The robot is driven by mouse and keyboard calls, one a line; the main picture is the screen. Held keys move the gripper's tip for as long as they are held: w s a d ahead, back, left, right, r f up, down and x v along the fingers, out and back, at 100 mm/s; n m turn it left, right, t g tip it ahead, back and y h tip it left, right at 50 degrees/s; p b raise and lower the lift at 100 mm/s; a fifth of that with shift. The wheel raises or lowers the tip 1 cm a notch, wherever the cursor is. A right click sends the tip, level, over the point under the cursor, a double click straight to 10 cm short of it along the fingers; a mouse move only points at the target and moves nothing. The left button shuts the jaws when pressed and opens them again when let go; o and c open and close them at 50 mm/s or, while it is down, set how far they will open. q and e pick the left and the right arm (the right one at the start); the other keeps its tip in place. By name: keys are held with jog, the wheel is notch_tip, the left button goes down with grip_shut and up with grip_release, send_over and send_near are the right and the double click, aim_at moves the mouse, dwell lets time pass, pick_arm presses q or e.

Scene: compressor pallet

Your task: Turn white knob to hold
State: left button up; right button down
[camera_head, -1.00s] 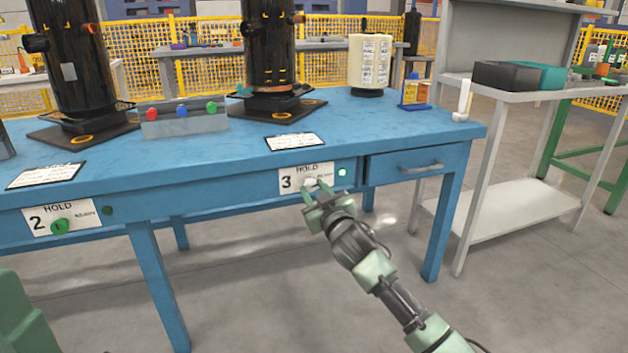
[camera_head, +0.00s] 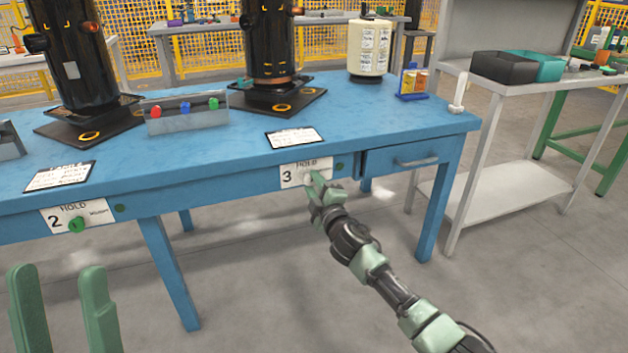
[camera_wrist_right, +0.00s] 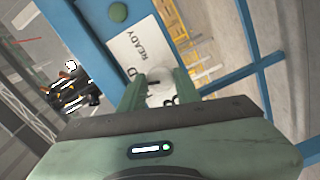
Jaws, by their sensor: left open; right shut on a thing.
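The white knob (camera_wrist_right: 160,90) shows between the fingers of my right gripper (camera_wrist_right: 158,94) in the right wrist view. The gripper is shut on it, and the fingers cover part of it. In the head view my right gripper (camera_head: 317,184) is at the white panel marked 3 and HOLD (camera_head: 291,175) on the blue table's front, and largely hides the knob. The round indicator (camera_head: 339,166) beside this panel is dark green. My left gripper (camera_head: 58,268) is open and empty at lower left.
The blue table (camera_head: 225,140) carries black cylinders, a cream cylinder (camera_head: 369,50) and a button box (camera_head: 187,118). A drawer (camera_head: 400,158) is right of my right gripper. Floor in front is open.

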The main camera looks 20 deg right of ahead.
jog(key=n+p, duration=0.1)
jog(key=n, duration=0.1)
jog(key=shift+n, duration=0.4)
pick_arm(q)
jog(key=w+d+f+g+y, duration=0.1)
jog(key=w+f+g, duration=0.2)
jog(key=w, duration=0.3)
jog(key=shift+f+g+y, duration=0.3)
jog(key=shift+f+g, duration=0.1)
jog(key=shift+f, duration=0.05)
pick_arm(e)
jog(key=shift+n, duration=0.6)
jog(key=c, duration=1)
grip_release()
